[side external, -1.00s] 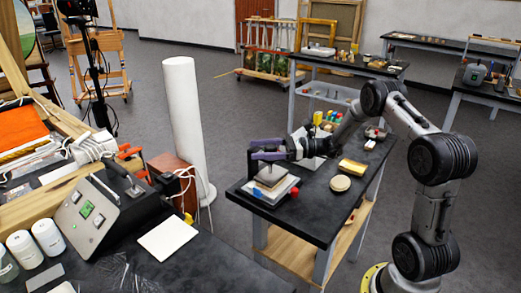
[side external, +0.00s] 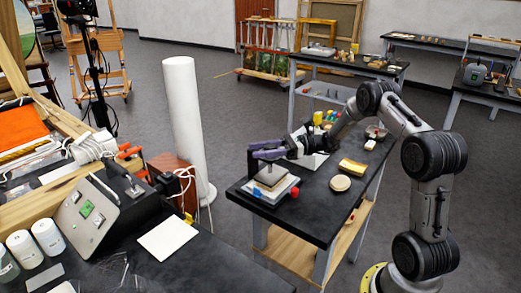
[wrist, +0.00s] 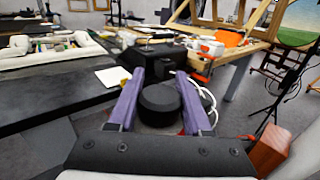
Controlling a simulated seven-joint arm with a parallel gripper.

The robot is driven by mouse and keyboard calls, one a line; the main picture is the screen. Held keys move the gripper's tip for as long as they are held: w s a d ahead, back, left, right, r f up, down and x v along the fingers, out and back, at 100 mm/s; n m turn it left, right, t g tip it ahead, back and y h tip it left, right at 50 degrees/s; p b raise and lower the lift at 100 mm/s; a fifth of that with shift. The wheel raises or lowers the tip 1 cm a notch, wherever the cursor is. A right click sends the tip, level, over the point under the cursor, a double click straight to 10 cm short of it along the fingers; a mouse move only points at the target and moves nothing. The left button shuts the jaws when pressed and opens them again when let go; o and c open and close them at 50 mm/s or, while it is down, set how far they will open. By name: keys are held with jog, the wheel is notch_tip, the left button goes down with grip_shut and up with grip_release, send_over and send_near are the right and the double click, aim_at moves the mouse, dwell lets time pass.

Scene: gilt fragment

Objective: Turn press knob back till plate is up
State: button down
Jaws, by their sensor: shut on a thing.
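The small press (side external: 275,190) stands on the near end of the dark bench in the side view, with a pale base and a black frame. A light block or stack (side external: 268,182) lies on its base. The press plate (side external: 270,174) shows as a small dark-edged piece just above it; any gap between them is too small to tell. My gripper (side external: 268,154) is at the top of the press, its purple fingers tilted. In the wrist view my gripper (wrist: 163,90) is shut on the round black knob (wrist: 160,104), one finger on each side. The fingers hide the knob in the side view.
A yellow block (side external: 352,166) and a round pale disc (side external: 340,183) lie on the bench right of the press. A tall white roll (side external: 184,120) stands on the floor to the left. A separate dark table (side external: 215,262) with a control box is at front left.

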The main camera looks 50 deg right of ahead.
aim_at(271, 146)
jog(key=n+g+y, duration=0.1)
jog(key=n+g, duration=0.1)
jog(key=n+g+y, duration=0.1)
jog(key=g, duration=0.1)
jog(key=shift+s+a+y, duration=0.2)
jog(key=shift+s+y, duration=0.1)
jog(key=shift+s+a+n+g+y, duration=0.1)
jog(key=shift+s+n+g+y, duration=0.15)
jog(key=shift+n+g, duration=0.65)
jog(key=shift+s+n+g+y, duration=0.1)
jog(key=shift+n+g+y, duration=0.35)
jog(key=shift+g, duration=0.75)
jog(key=shift+n+g, duration=0.25)
jog(key=shift+g, duration=0.05)
jog(key=shift+c, duration=1.7)
grip_release()
jog(key=d, duration=0.3)
jog(key=shift+s, duration=0.3)
notch_tip(271, 146, up, 5)
jog(key=shift+r, duration=0.95)
